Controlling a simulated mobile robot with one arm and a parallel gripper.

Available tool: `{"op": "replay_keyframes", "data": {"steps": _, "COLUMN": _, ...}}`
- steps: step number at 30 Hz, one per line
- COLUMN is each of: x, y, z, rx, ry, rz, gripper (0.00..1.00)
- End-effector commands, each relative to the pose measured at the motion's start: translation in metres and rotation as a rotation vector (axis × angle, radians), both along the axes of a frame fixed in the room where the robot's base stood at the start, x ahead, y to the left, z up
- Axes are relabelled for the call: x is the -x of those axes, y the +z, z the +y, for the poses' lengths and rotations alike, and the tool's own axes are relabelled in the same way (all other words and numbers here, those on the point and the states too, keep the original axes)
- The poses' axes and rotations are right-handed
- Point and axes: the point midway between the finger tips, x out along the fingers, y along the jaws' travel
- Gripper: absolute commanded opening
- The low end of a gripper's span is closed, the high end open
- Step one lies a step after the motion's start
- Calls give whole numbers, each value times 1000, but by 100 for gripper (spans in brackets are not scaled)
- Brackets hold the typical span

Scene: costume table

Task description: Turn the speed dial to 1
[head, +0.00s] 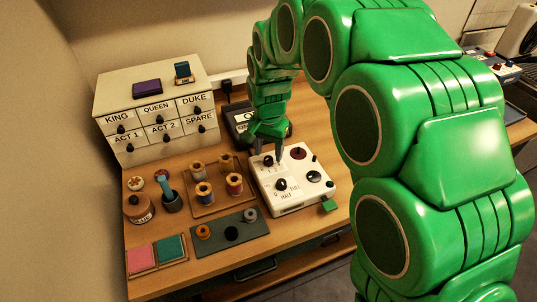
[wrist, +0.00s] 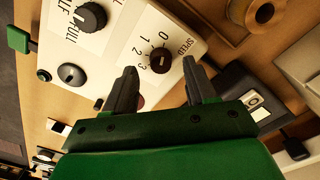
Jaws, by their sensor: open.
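The speed dial (wrist: 160,60) is a dark round knob on the white control box (head: 291,207). In the wrist view it shows beside the word SPEED and the numbers 0, 1, 2 and 3. I cannot tell for sure which number its small mark points to. My gripper (wrist: 159,68) is open, with one dark finger on each side of the dial in the picture. No contact with the dial is clear. In the head view my gripper (head: 268,151) points down over the back left of the box, close to the dial (head: 268,161).
The box also bears a HALF/FULL dial (head: 282,184), another black knob (head: 313,176) and a dark red disc (head: 298,153). A green pedal (head: 329,206) is at its front right. A spool tray (head: 207,209) stands to the left; a drawer cabinet (head: 150,100) is behind.

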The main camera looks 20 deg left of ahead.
Motion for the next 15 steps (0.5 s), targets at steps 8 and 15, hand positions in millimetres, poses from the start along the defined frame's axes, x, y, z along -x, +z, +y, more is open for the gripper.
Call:
{"op": "replay_keyframes", "data": {"steps": 8, "x": -1, "y": -23, "z": 1, "rx": -3, "ry": -1, "rz": -1, "gripper": 56}}
{"op": "replay_keyframes", "data": {"steps": 15, "x": -1, "y": -23, "z": 1, "rx": -3, "ry": -1, "rz": -2, "gripper": 53}}
